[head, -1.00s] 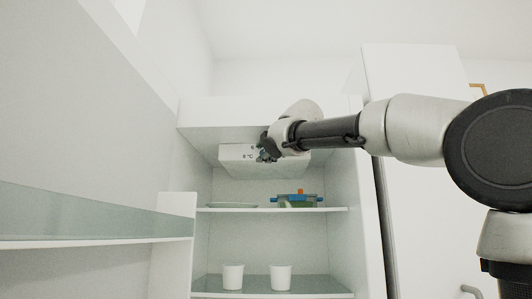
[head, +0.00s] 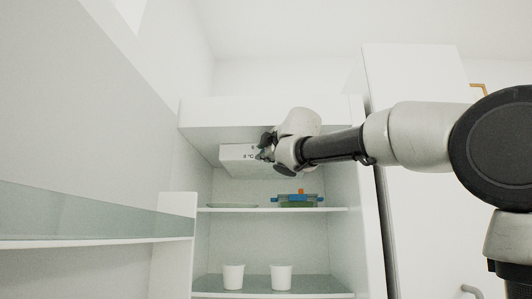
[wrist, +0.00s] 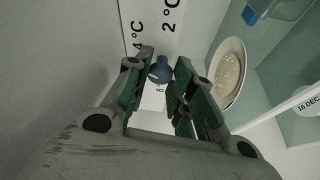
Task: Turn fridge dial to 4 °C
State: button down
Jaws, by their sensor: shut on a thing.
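The fridge dial is a small blue knob (wrist: 160,70) on a white control box (head: 236,160) under the fridge ceiling. My gripper (wrist: 159,74) is shut on the knob, with a green-padded finger on each side of it. In the wrist view the labels "4 °C" (wrist: 138,36) and "2 °C" (wrist: 171,18) are printed past the fingertips, and part of an "8" shows between the fingers. Which mark the knob points to is not clear. In the head view my gripper (head: 264,147) covers the dial.
The upper shelf (head: 240,210) holds a blue-lidded container (head: 297,199) and a flat dish (head: 232,205). Two white cups (head: 233,276) (head: 281,276) stand on the lower shelf. The open fridge door (head: 80,215) is at the left, and the fridge's right wall (head: 343,185) is close to my arm.

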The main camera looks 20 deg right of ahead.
jog(key=shift+m, duration=0.4)
jog(key=c, duration=1.5)
grip_release()
jog(key=s+f, duration=0.1)
jog(key=s, duration=1.1)
jog(key=shift+d, duration=0.4)
jog(key=shift+f, duration=0.1)
